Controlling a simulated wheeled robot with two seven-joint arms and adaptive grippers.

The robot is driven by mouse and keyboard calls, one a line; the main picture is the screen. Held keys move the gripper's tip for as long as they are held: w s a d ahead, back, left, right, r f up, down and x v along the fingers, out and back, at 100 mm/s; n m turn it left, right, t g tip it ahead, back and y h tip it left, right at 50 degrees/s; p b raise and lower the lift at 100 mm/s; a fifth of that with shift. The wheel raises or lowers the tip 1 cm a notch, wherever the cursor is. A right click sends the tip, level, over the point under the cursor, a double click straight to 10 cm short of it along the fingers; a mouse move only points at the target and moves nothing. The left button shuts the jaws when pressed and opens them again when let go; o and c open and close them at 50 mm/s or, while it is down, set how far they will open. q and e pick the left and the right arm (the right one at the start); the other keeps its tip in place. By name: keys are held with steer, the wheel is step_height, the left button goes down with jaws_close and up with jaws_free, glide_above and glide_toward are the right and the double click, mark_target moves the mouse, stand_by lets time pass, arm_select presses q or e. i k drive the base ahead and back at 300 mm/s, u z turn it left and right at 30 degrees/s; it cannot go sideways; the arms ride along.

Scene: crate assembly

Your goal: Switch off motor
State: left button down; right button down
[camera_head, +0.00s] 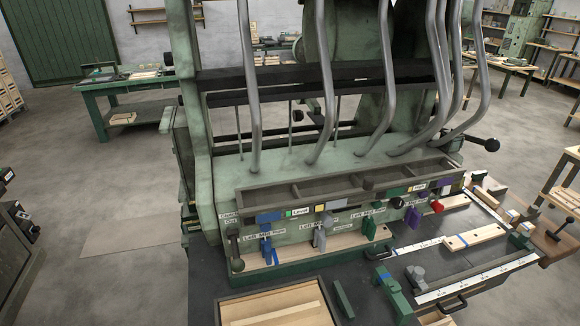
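A large green machine (222,195) fills the middle of the view, with bent grey tubes running down into it. Its front panel carries small white labels, among them "Level" and several reading "Left Mid Nail"; most are too small to read. Along the panel are a blue lever (267,240), a grey lever (319,238), a green lever (370,228), a purple lever (412,217) and a red knob (437,206). Small green (289,213) and yellow (319,208) squares sit above. I cannot tell which control is the motor switch. Neither gripper is in view.
A dark table (210,290) extends in front of the machine. It carries a wooden-floored tray (270,307), a green clamp-like part (392,292) and a white ruler strip (470,283). A green workbench (125,83) stands behind left. The concrete floor (100,185) at left is largely clear.

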mark_target(445, 190)
steer(key=k, duration=0.65)
steer(key=z, duration=0.6)
steer(key=i, duration=0.45)
steer(key=z, duration=0.7)
steer(key=i, duration=0.7)
steer(key=u, duration=0.65)
steer(key=i, duration=0.45)
steer(key=u, duration=0.5)
